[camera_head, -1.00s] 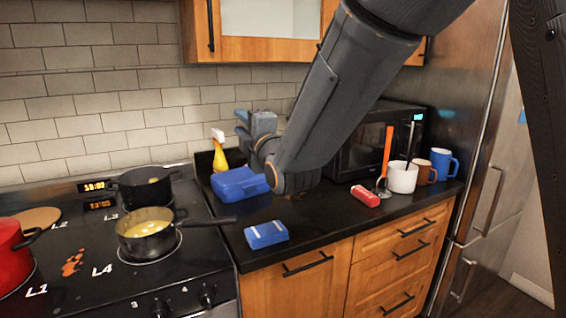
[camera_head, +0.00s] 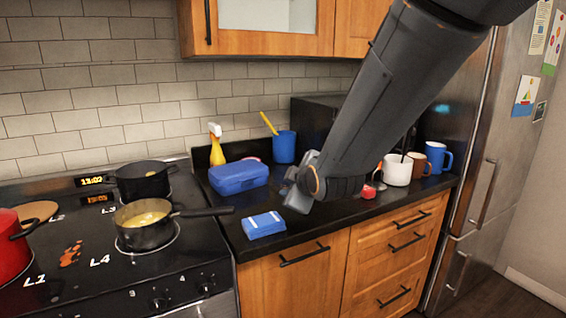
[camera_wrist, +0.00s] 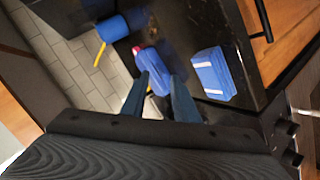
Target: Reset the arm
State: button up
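My gripper (camera_head: 298,195) hangs above the black counter, in front of the microwave and right of the blue case (camera_head: 238,177). In the head view its fingers are small and partly turned away. In the wrist view the two blue-grey fingers of my gripper (camera_wrist: 158,84) stand apart, with a gap between them. I see nothing held. The blue case (camera_wrist: 150,66) shows beyond the fingertips there. A blue pack with white stripes (camera_head: 264,225) lies near the counter's front edge; it also shows in the wrist view (camera_wrist: 213,74).
A blue cup (camera_head: 284,147) with a yellow utensil and a yellow spray bottle (camera_head: 217,150) stand at the back. A white mug (camera_head: 397,171), brown mug (camera_head: 436,157) and blue mug (camera_head: 441,130) are right. The stove holds a saucepan (camera_head: 144,232) and a dark pot (camera_head: 143,184).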

jog(key=s+d+f+m+g+h+b, duration=0.25)
jog(key=s+d+f+m+g, duration=0.35)
jog(key=s+d+f, duration=0.5)
jog(key=s+d+f+m+g, duration=0.3)
jog(key=s+m, duration=0.1)
jog(key=s, duration=0.3)
jog(key=s+d+f+m+g+h, duration=0.1)
jog(key=s+d+f+m+g, duration=0.1)
jog(key=s+m, duration=0.3)
jog(key=s+d+f, duration=0.1)
jog(key=s, duration=0.2)
jog(key=shift+s+d+f+g+b, duration=0.25)
jog(key=shift+s+f+g+b, duration=0.05)
jog(key=shift+f+g+b, duration=0.1)
